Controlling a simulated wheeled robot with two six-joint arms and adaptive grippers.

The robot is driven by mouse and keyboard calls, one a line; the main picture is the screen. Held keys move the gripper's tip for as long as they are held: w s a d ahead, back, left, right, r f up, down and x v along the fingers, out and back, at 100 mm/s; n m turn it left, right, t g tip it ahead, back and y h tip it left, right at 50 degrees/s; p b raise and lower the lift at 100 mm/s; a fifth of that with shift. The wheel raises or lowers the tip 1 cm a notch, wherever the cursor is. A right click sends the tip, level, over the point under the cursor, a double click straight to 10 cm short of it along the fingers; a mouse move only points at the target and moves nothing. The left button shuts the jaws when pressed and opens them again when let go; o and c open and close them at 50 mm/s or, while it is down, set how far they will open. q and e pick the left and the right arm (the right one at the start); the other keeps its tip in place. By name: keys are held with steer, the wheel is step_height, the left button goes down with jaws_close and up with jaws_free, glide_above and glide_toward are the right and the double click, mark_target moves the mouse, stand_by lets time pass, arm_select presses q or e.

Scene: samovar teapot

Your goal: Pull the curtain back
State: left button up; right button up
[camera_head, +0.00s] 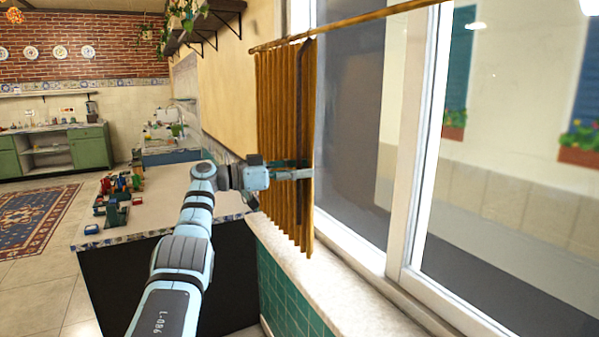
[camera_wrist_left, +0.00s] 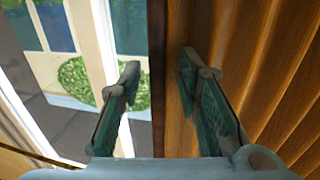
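The orange-brown curtain (camera_head: 283,100) hangs in narrow folds from a rod (camera_head: 350,20) at the left part of the window. Its right edge has a dark vertical strip. My left gripper (camera_head: 300,169) is at the curtain's right edge, about two thirds of the way down. In the left wrist view, the two fingers of the gripper (camera_wrist_left: 165,90) are spread apart. The curtain (camera_wrist_left: 270,60) fills the right side, behind the right finger, and its edge lies between the fingers. I cannot tell whether they touch the cloth. My right gripper is not in view.
The window frame (camera_head: 415,150) and pale sill (camera_head: 350,290) are to the right of the curtain. A counter (camera_head: 175,205) with small colourful items stands to the left, behind my left arm. A shelf (camera_head: 205,20) with plants is on the wall above.

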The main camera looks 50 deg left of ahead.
arm_select(q)
steer(key=v, duration=1.2)
stand_by(0.3)
